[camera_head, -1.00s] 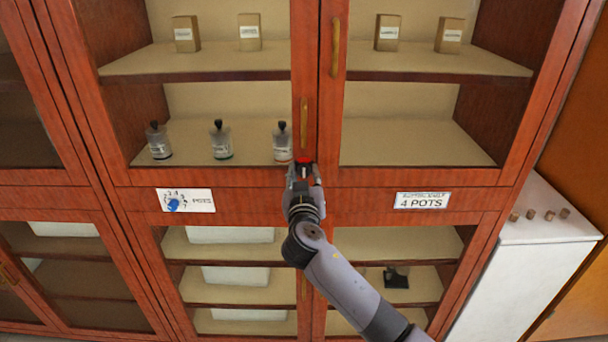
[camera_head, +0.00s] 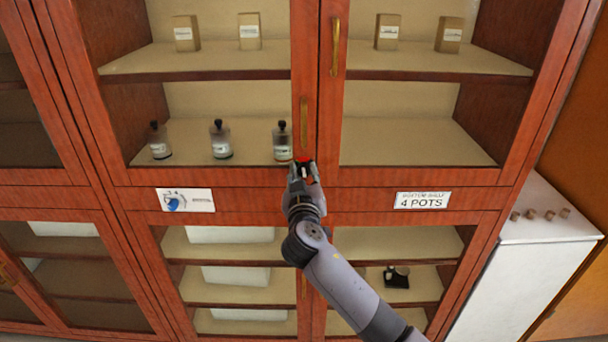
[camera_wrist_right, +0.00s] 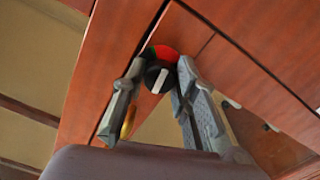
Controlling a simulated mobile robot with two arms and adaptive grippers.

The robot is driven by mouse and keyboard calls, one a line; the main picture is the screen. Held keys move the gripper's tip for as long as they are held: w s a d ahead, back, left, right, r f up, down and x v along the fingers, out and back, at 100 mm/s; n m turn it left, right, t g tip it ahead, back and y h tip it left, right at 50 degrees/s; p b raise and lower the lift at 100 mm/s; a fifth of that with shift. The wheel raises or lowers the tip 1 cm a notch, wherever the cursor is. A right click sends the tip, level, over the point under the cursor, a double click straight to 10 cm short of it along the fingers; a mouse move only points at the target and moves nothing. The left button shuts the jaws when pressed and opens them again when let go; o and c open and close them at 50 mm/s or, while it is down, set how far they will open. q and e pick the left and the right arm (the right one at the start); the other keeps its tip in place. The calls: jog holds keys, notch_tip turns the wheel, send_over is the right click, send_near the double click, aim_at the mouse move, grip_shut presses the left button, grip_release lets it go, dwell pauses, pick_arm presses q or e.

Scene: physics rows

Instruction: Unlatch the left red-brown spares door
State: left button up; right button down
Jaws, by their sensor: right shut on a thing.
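The left red-brown door (camera_head: 120,110) has glass and a brass handle (camera_head: 304,122) near its inner edge. It looks closed. A round latch knob (camera_wrist_right: 157,74) sits at the door's lower inner corner. It is black with a pale bar, on a disc showing red and green. In the head view only the red edge of the disc (camera_head: 304,160) shows above my gripper. My right gripper (camera_head: 304,172) is shut on the knob; in the wrist view its fingers (camera_wrist_right: 160,72) stand on either side of it. My left gripper is not in view.
The right door has its own brass handle (camera_head: 336,47). Bottles (camera_head: 221,139) and small boxes (camera_head: 249,31) stand on shelves behind the doors. Below are labels (camera_head: 422,200) and a lower cabinet. A white unit (camera_head: 545,220) with small knobs stands at the right.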

jog(key=n, duration=0.3)
jog(key=shift+n, duration=0.3)
jog(key=n+p, duration=0.1)
jog(key=n, duration=0.2)
jog(key=shift+n, duration=0.3)
jog(key=n+p, duration=0.2)
jog(key=n, duration=0.3)
jog(key=shift+r, duration=0.1)
jog(key=shift+n+p, duration=0.85)
jog(key=shift+n, duration=1.05)
jog(key=c, duration=1.3)
grip_release()
